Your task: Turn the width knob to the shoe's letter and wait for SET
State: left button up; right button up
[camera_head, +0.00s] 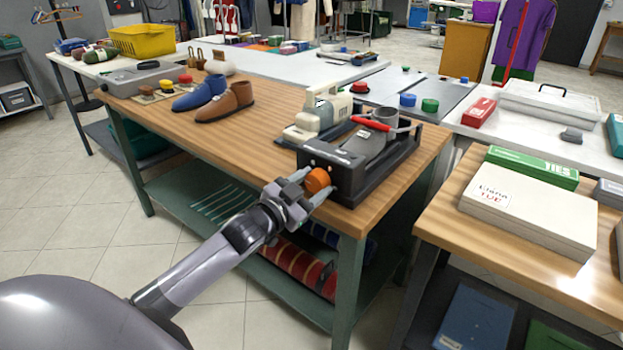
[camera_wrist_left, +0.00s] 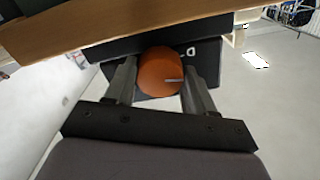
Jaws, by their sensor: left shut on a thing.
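The orange width knob (camera_head: 317,180) sits on the front face of the dark shoe-stretching machine (camera_head: 345,178) at the wooden workbench's near right corner. My left gripper (camera_head: 304,188) is shut on the knob. In the left wrist view the orange knob (camera_wrist_left: 160,72) lies between the two fingers of the left gripper (camera_wrist_left: 158,88), with a pale pointer mark on its right side. A letter that looks like D (camera_wrist_left: 191,51) shows on the machine face above right of the knob. Other letters are hidden or too small. My right gripper is not in view.
A blue shoe (camera_head: 200,92) and a brown shoe (camera_head: 226,102) stand on the workbench (camera_head: 262,135). A beige sewing-machine-like device (camera_head: 322,112) stands behind the stretcher. A white box (camera_head: 528,205) lies on the right table. Open floor is in front.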

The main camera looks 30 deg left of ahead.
pick_arm(q)
jog(key=m+p, duration=0.1)
jog(key=m, duration=0.2)
jog(key=shift+r+m, duration=0.1)
jog(key=shift+m, duration=0.3)
jog(key=m+p, duration=0.1)
jog(key=m, duration=0.1)
jog(key=shift+m, duration=0.3)
jog(key=shift+m+p, duration=0.35)
jog(key=shift+m, duration=0.95)
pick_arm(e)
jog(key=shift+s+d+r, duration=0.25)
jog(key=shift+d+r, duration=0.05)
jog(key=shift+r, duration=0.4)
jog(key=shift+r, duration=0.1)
pick_arm(q)
jog(key=o, duration=1)
jog(key=shift+f, duration=0.25)
